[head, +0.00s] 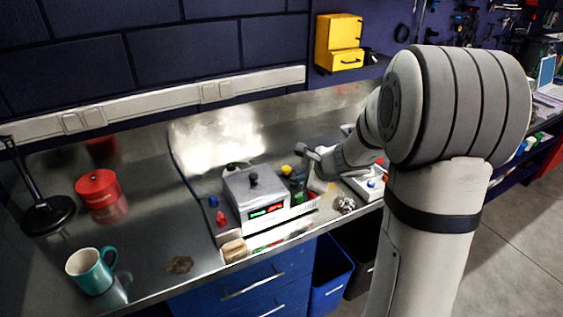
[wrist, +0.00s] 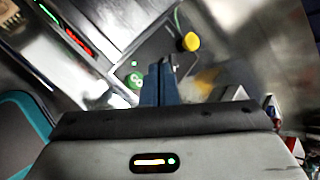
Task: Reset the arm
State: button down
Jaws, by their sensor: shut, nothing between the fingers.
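My arm reaches over the bench from the right in the head view. My gripper (wrist: 159,82) shows in the wrist view with its two fingers together and nothing between them. It hangs over the bench close to a grey device with lit red and green displays (head: 267,211). I cannot tell whether the fingers touch anything. In the head view the fingertips are hard to make out.
A yellow wall box (head: 339,42) hangs behind. Blue drawers (head: 250,285) are below. The bench's back middle is clear.

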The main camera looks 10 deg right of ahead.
jog(key=shift+a, duration=0.1)
jog(key=s+a+r+n+g, duration=0.2)
jog(key=s+a+r+n, duration=0.1)
jog(key=s+n, duration=0.35)
jog(key=s+a+r+n+g, duration=0.1)
jog(key=s+a+r+n, duration=0.2)
jog(key=s+n, duration=0.3)
jog(key=s+d+n+h, duration=0.2)
jog(key=s+n, duration=0.2)
jog(key=s, duration=0.3)
jog(key=s+d+r+n+g+h, duration=0.1)
jog(key=s+n, duration=0.3)
jog(key=s, duration=0.4)
jog(key=shift+s+d+r+g+h, duration=0.25)
jog(key=shift+s+d+g+h, duration=0.05)
jog(key=shift+d+h, duration=0.5)
